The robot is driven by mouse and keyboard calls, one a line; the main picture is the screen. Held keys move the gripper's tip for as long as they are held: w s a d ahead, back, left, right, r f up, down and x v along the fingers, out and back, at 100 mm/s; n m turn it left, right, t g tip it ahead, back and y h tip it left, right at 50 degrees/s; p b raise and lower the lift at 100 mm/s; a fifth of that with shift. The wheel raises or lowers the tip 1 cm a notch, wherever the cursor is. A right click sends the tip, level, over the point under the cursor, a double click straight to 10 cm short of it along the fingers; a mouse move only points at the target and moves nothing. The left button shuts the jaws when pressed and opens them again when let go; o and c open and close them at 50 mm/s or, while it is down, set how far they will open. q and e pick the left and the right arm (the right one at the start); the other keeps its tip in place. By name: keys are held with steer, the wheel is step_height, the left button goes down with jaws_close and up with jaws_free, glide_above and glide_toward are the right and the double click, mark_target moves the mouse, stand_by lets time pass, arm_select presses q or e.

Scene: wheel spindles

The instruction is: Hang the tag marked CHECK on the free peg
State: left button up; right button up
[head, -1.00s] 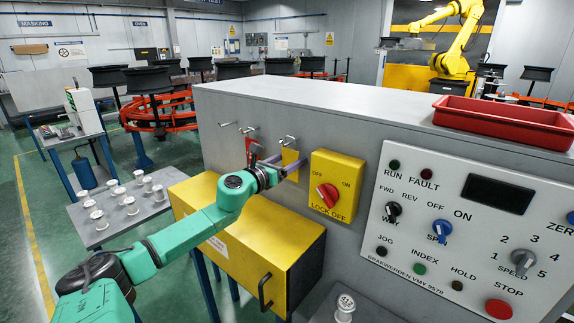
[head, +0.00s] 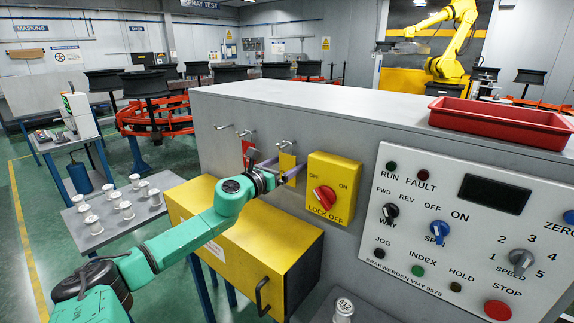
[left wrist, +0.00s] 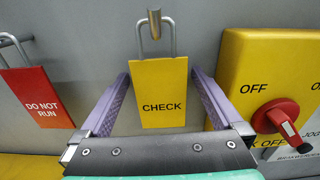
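The yellow CHECK tag (left wrist: 158,92) hangs by its metal loop from a peg (left wrist: 154,22) on the grey cabinet wall. It also shows in the head view (head: 287,161), partly hidden by my gripper. My left gripper (left wrist: 160,78) is open, with one purple finger on each side of the tag. A red DO NOT RUN tag (left wrist: 40,100) hangs to the left on another peg (head: 247,131). The leftmost peg (head: 225,127) is bare. My right gripper is not in view.
A yellow lock-off switch box (head: 333,185) with a red knob stands close to the right of the CHECK tag. A yellow cabinet box (head: 265,250) juts out below the pegs. A red tray (head: 500,120) sits on the cabinet top.

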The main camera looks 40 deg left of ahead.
arm_select(q)
steer(key=shift+s+f, duration=0.2)
steer(key=shift+s, duration=0.5)
steer(key=shift+s+b, duration=0.35)
steer(key=shift+s, duration=0.4)
steer(key=s+p, duration=0.1)
steer(key=s, duration=1)
steer(key=shift+s+d+r, duration=0.15)
steer(key=shift+s+r, duration=0.05)
steer(key=shift+s, duration=0.15)
steer(key=shift+w, duration=0.1)
